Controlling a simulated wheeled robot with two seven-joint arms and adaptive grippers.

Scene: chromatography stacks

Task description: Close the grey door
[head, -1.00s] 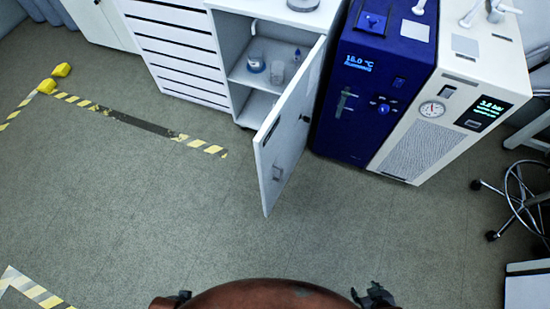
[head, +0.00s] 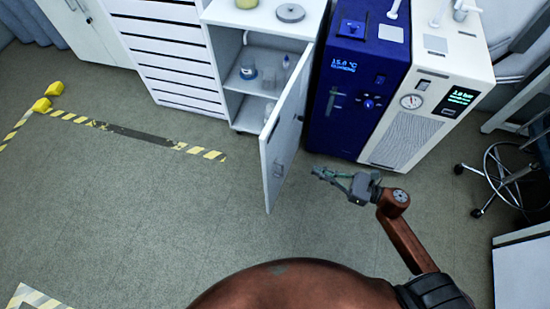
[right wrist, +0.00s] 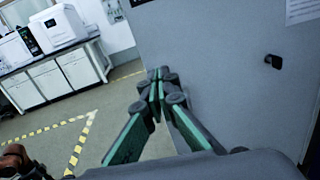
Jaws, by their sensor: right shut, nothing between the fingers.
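The grey door (head: 286,130) stands wide open, hinged at the right side of a white cabinet (head: 262,18) and swung out toward me. In the right wrist view the door (right wrist: 235,60) fills the right half, with a small dark knob (right wrist: 273,61) on it. My right gripper (head: 316,172) is shut and empty, to the right of the door's outer face in the head view. In the right wrist view its fingertips (right wrist: 158,73) overlap the door's edge; I cannot tell whether they touch. My left gripper is not in view.
The cabinet's shelves hold a few small vessels (head: 248,68). A blue chiller (head: 352,85) and a white unit (head: 425,90) stand right of the door. A wheeled stool (head: 505,175) is at the far right. The floor (head: 160,220) left of the door is clear.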

